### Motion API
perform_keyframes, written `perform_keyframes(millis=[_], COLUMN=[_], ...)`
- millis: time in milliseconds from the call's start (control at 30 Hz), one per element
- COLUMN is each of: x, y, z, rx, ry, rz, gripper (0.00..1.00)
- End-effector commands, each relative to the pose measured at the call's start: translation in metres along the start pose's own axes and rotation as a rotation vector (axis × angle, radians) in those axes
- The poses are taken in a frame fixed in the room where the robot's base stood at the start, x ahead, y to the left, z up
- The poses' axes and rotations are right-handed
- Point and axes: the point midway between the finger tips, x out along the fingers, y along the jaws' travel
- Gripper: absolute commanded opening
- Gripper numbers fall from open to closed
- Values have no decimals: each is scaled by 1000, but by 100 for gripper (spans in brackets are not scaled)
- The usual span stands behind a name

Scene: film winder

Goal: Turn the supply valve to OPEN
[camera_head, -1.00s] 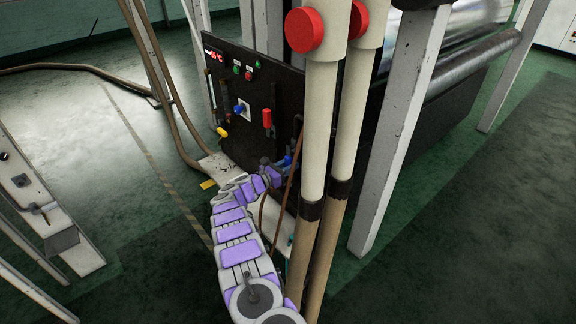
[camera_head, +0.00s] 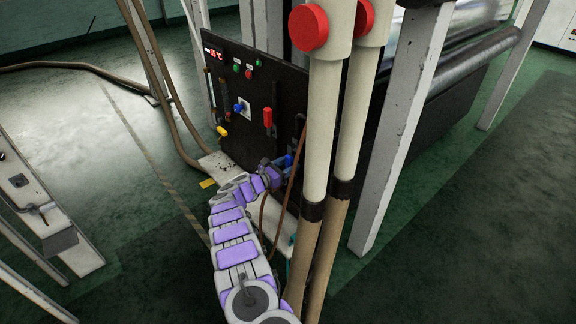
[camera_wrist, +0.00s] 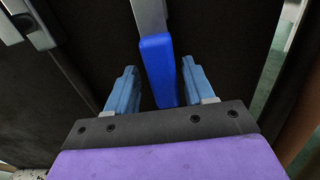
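A blue lever handle (camera_wrist: 159,72) on a grey metal bar (camera_wrist: 149,16) shows in the wrist view, in front of a dark panel. My gripper (camera_wrist: 159,68) has its two light blue fingers on either side of this handle. Dark gaps show between fingers and handle, so it is open and not clamped. In the head view the blue handle (camera_head: 289,160) is a small patch at the panel's lower right edge, with my gripper (camera_head: 279,166) beside it, partly hidden. I see no OPEN marking, and cannot tell the valve's setting.
Two cream-and-brown posts (camera_head: 322,130) with red caps stand close right of my arm. Brown hoses (camera_head: 165,100) run left of the panel.

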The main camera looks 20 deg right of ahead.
Motion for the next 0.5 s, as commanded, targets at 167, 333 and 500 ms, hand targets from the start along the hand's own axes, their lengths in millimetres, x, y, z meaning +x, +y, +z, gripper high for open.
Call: perform_keyframes(millis=[167,333,500], x=[1,-6,-33], y=[-1,0,1], z=[2,3,4], rx=[1,1,0], ry=[-1,-1,1], rz=[-1,0,4], gripper=[53,53,53])
